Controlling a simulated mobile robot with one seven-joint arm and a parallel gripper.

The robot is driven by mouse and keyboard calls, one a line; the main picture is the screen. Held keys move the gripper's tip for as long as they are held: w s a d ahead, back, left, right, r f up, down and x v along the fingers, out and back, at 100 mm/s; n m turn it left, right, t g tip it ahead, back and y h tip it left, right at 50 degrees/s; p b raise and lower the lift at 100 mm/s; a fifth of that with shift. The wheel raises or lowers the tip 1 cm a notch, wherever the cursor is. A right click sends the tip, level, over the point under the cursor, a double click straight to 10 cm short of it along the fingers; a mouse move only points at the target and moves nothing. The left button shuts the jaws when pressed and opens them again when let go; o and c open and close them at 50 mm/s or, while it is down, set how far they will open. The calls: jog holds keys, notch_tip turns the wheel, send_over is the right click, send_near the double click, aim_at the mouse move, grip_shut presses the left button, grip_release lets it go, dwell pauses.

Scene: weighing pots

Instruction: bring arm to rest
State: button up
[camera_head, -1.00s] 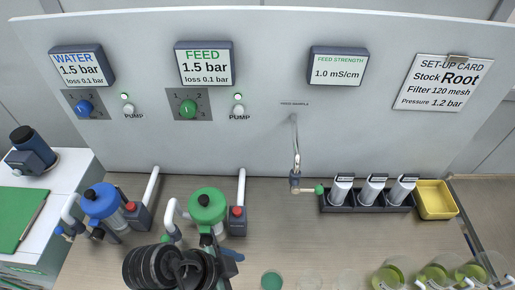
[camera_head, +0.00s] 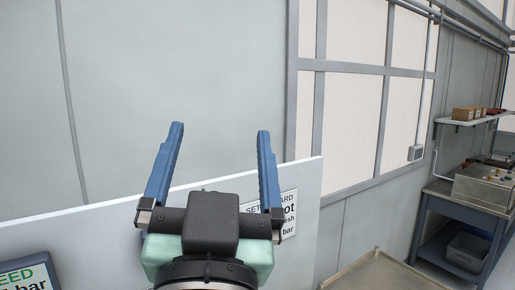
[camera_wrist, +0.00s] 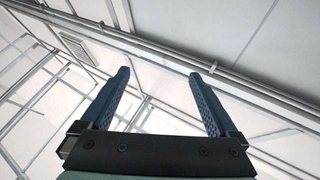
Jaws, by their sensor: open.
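My gripper (camera_head: 220,165) is raised in front of the white panel, its two blue fingers pointing up and spread wide apart. Nothing is between the fingers. In the wrist view my gripper (camera_wrist: 162,95) is also open and empty, facing the upper wall, pipes and ceiling. The gripper partly hides the set-up card (camera_head: 289,215) on the panel.
The white panel (camera_head: 312,190) runs behind my gripper, with the feed display (camera_head: 28,283) at lower left. A bare bench top (camera_head: 375,275) is at lower right. Farther right stand a blue-grey bench (camera_head: 440,205) and a shelf with boxes (camera_head: 470,118). The air around the gripper is clear.

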jog(key=s+d+r+n+t+h, duration=0.1)
jog(key=s+d+r+t, duration=0.2)
jog(key=s+r, duration=0.3)
notch_tip(320, 180, up, 2)
jog(key=shift+d+r+t, duration=0.1)
jog(key=shift+d+t, duration=0.2)
jog(key=shift+d, duration=0.2)
dwell(0.4)
